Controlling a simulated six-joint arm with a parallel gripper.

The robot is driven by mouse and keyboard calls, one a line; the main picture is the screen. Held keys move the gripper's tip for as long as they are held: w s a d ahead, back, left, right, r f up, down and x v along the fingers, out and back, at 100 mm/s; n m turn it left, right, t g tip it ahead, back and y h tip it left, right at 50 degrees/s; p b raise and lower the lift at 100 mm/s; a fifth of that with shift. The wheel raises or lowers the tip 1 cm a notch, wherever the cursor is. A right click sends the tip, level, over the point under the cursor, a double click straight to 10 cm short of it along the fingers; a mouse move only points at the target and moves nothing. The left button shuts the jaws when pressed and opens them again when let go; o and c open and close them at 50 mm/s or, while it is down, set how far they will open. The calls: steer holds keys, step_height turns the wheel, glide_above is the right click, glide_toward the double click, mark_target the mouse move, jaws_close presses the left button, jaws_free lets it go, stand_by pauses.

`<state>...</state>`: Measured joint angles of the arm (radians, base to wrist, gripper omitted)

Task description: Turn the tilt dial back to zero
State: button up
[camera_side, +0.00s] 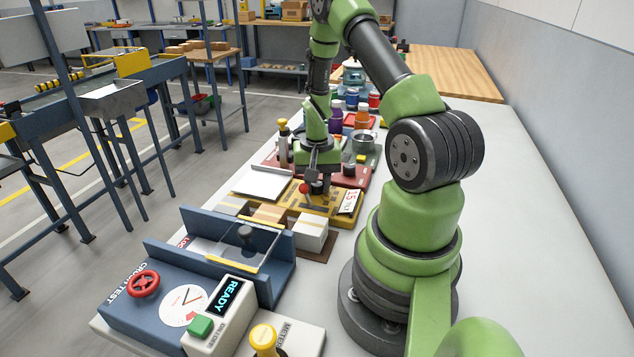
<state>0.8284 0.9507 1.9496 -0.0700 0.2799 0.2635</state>
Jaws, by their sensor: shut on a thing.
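The yellow tilt unit (325,208) lies on the bench in the middle of the view, with a white card (348,201) that appears to read 15 at its right end. The tilt dial looks to be the small dark knob (317,188) near its back edge, mostly hidden by my fingers. My gripper (318,178) points down over this knob and is shut on it. The knob's pointer and marks are too small to read. A red ball-topped lever (305,188) stands just left of my fingers.
The blue crush tester (190,285) with a red handwheel (143,284) and a READY display (231,296) stands in front. White and brown boxes (311,233) stand close before the yellow unit. The bench (480,200) on the right is clear.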

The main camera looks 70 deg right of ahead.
steer(key=o, duration=0.9)
steer(key=shift+r, duration=0.1)
step_height(320, 180, up, 10)
steer(key=shift+f, duration=0.1)
steer(key=w+a+r+n+t, duration=0.3)
steer(key=a+r+n, duration=0.1)
steer(key=a+r, duration=0.85)
steer(key=s+a+r+n+t, duration=0.1)
steer(key=s+a+r, duration=0.1)
steer(key=s+a, duration=0.1)
steer(key=s+a+r+n+t+y, duration=0.1)
steer(key=s+a+r+n, duration=0.1)
steer(key=a, duration=0.3)
steer(key=s+a+r+n+t+y, duration=0.1)
steer(key=s+a+r+n+t, duration=0.1)
steer(key=s+a, duration=0.1)
steer(key=shift+s+a+r, duration=0.15)
steer(key=shift+s+a, duration=0.2)
steer(key=shift+a, duration=0.2)
